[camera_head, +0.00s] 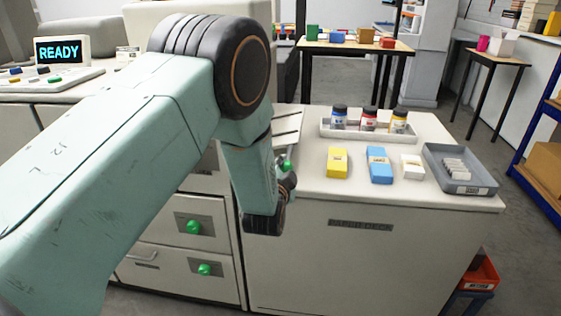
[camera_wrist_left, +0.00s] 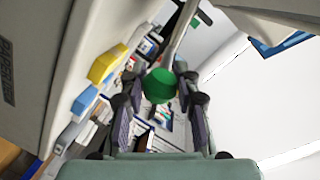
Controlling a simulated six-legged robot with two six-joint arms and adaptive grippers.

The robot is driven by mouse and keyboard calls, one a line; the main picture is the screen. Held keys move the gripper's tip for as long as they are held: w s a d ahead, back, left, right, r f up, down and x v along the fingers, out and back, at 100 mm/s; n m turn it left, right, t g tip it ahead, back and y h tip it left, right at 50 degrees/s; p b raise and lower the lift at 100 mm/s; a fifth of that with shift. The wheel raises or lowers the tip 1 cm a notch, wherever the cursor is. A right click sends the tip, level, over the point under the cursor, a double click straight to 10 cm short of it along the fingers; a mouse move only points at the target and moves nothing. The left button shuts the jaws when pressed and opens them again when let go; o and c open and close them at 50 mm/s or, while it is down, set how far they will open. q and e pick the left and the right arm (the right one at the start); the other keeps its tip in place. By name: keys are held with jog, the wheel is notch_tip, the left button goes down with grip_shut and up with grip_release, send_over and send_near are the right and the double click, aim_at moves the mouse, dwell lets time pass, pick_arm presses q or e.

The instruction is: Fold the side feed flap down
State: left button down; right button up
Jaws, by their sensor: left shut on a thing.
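A green round knob (camera_head: 287,165) shows at the end of my left arm, beside the machine and the paper deck. In the left wrist view the green knob (camera_wrist_left: 159,84) sits between my two dark finger pads, on a thin grey rod. My left gripper (camera_wrist_left: 160,98) is shut on it; in the head view the left gripper (camera_head: 286,181) is partly hidden by its own wrist. A pale panel with dark lines (camera_head: 288,122), which looks like the side feed flap, shows behind my arm. My arm hides much of it, so its angle cannot be told. My right gripper is not in view.
The paper deck (camera_head: 340,274) holds yellow, blue and white boxes, a bottle tray (camera_head: 325,130) and a grey tray (camera_head: 487,187). Drawers with green knobs (camera_head: 193,227) are below my arm. A READY screen (camera_head: 62,50) stands at left. Open floor lies at right.

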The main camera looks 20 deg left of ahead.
pick_arm(q)
jog(key=shift+d+f+m, duration=0.1)
jog(key=shift+f+m, duration=0.4)
jog(key=shift+f, duration=0.45)
jog(key=c, duration=1)
grip_release()
jog(key=shift+o, duration=0.2)
jog(key=shift+s, duration=0.1)
jog(key=v, duration=1.2)
jog(key=shift+d, duration=0.1)
